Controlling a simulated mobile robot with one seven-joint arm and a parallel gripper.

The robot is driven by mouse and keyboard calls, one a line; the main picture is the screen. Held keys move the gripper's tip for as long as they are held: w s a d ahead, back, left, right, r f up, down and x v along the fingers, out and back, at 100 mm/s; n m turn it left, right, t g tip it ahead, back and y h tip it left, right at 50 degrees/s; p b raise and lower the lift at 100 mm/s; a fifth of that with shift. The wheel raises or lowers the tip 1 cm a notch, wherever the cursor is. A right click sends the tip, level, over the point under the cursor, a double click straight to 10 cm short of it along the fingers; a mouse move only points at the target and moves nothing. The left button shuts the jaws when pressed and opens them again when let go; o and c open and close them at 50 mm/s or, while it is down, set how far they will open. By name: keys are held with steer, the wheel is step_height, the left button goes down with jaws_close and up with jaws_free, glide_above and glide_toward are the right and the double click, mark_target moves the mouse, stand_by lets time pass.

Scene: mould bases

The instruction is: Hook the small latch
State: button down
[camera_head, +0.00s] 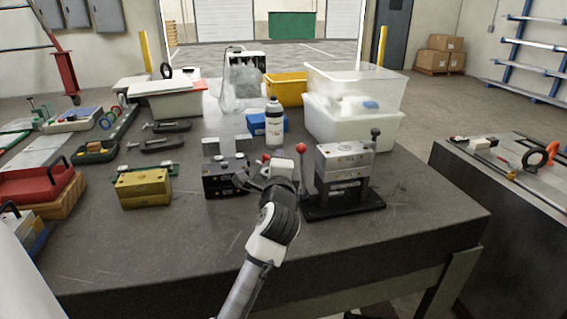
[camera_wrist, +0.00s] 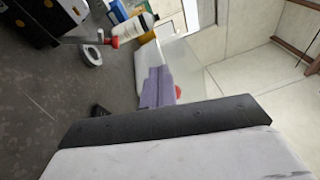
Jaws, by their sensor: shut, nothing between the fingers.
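A black mould base (camera_head: 225,180) stands on the table left of my gripper. A short lever with a red ball knob (camera_head: 266,158) is at its right side; in the wrist view the lever with its red knob (camera_wrist: 114,41) sticks out from the black block (camera_wrist: 35,18), near a pale ring (camera_wrist: 92,57). I cannot tell which part is the small latch or whether it is hooked. My gripper (camera_head: 243,178) is shut and empty in front of the black block's right side. Its closed fingers (camera_wrist: 155,87) show in the wrist view, apart from the near red knob.
A grey mould base (camera_head: 343,158) on a black plate (camera_head: 345,207) stands right of my gripper, with a tall red-knobbed lever (camera_head: 301,165). A yellow block (camera_head: 144,188) is left. A bottle (camera_head: 274,125) and clear bins (camera_head: 350,125) stand behind. The front table area is clear.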

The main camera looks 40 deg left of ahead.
mark_target(257, 170)
steer(key=f, duration=0.2)
steer(key=f+g, duration=0.1)
steer(key=f, duration=0.1)
steer(key=a+f+m+g, duration=0.1)
steer(key=f, duration=0.1)
steer(key=shift+a, duration=0.1)
steer(key=shift+w, duration=0.1)
steer(key=shift+w+a+r, duration=0.1)
steer(key=shift+w+a, duration=0.15)
steer(key=shift+w, duration=0.05)
steer(key=p+x, duration=0.3)
steer(key=x, duration=0.5)
steer(key=shift+w+a, duration=0.2)
steer(key=shift+w, duration=0.15)
steer(key=shift+w+a, duration=0.1)
steer(key=shift+a, duration=0.05)
steer(key=shift+a, duration=0.15)
